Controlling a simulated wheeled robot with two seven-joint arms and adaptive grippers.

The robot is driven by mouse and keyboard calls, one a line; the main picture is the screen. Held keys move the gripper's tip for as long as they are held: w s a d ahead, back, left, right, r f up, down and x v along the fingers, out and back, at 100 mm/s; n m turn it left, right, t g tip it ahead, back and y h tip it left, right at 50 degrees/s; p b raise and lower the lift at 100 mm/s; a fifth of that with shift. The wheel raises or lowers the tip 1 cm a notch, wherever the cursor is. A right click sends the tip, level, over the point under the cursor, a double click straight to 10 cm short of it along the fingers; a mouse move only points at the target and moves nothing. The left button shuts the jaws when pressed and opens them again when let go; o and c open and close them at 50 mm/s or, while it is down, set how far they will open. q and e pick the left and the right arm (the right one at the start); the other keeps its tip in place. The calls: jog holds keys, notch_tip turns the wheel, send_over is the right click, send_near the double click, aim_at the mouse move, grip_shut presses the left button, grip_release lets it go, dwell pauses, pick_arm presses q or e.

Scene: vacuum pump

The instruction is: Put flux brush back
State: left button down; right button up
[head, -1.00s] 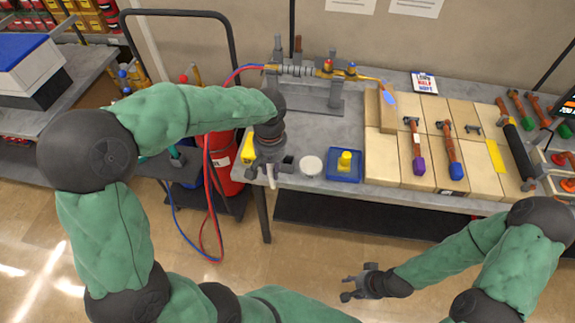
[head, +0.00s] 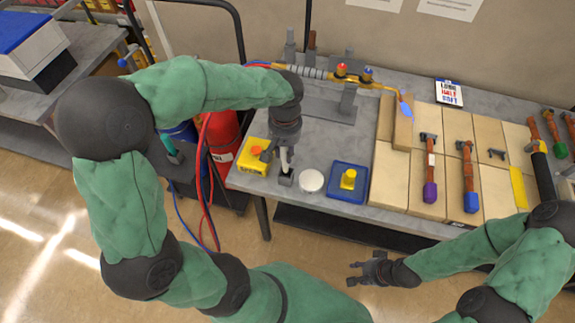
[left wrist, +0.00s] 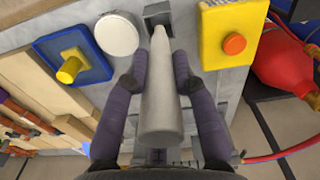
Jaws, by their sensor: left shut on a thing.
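My left gripper (head: 285,146) is shut on the flux brush, a pale grey tapered handle (left wrist: 160,105), which sits between its purple fingers (left wrist: 160,75) in the left wrist view. In the head view the brush (head: 284,158) hangs roughly upright over a small dark grey square holder (head: 286,179) near the table's front left edge. The brush's narrow end reaches the holder (left wrist: 157,14) in the left wrist view; I cannot tell whether it is inside. My right gripper (head: 362,271) is open and empty, in front of the table.
A yellow box with an orange-red button (head: 255,155) stands just left of the holder. A round white lid or pot (head: 311,181) and a blue tray with a yellow piece (head: 349,195) stand to its right. A torch fixture (head: 335,92) is behind. Red cylinder (head: 224,138) stands beside the table.

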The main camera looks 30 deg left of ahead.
aim_at(286, 164)
pick_arm(q)
jog(key=shift+w+f, duration=0.1)
jog(key=shift+f, duration=0.75)
jog(key=shift+f+b, duration=0.6)
jog(key=shift+f, duration=1.75)
jog(key=shift+f, duration=0.1)
jog(key=c, duration=1)
grip_release()
jog(key=shift+r, duration=0.25)
notch_tip(286, 164, up, 12)
jog(key=shift+f+p, duration=0.15)
jog(key=shift+p, duration=1.05)
